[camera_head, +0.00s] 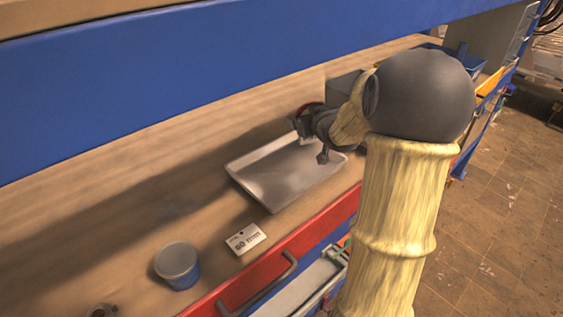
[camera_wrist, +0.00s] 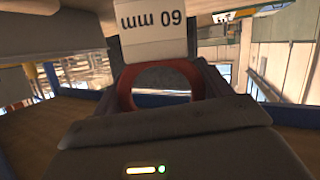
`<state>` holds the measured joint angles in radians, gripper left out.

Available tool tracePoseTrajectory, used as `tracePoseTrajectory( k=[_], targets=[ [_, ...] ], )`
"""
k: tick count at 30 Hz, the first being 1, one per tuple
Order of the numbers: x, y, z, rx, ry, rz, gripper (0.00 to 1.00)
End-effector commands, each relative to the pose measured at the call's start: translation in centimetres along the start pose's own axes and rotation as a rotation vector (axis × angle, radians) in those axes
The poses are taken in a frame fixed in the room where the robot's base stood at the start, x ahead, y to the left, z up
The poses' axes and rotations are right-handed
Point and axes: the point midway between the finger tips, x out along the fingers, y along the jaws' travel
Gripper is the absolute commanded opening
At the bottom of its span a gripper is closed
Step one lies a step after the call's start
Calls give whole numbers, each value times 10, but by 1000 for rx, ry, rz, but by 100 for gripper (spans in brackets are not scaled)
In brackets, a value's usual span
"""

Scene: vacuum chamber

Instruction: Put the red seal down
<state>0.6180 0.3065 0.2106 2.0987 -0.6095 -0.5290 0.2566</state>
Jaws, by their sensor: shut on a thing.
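The red seal is a ring (camera_wrist: 125,88), seen close up in the wrist view in front of my gripper (camera_wrist: 160,98). My gripper is shut on it and hides part of the ring. In the head view my gripper (camera_head: 303,122) is over the far side of the shallow metal tray (camera_head: 270,180), and a small reddish arc of the seal shows beside it. I cannot tell the exact height above the tray. A white tag marked 60 mm (camera_wrist: 153,38) shows just beyond the ring in the wrist view.
A white card (camera_head: 245,239) lies on the wooden bench in front of the tray. A blue tub with a grey top (camera_head: 178,265) stands to its left. A grey box (camera_head: 342,87) is behind my gripper. A blue beam (camera_head: 200,85) crosses above. Bare bench lies left of the tray.

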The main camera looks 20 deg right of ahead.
Motion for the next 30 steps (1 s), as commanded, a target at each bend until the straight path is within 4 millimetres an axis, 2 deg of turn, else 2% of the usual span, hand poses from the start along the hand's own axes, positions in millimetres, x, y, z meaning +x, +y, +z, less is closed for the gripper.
tracePoseTrajectory(
  k=[14,17,24,30],
  targets=[
    [1,0,2,1,-1,0,55],
    [4,-1,12,2,-3,-1,55],
    [18,-4,52,2,-5,1,55],
    [22,-7,58,-1,1,-2,55]
  ],
)
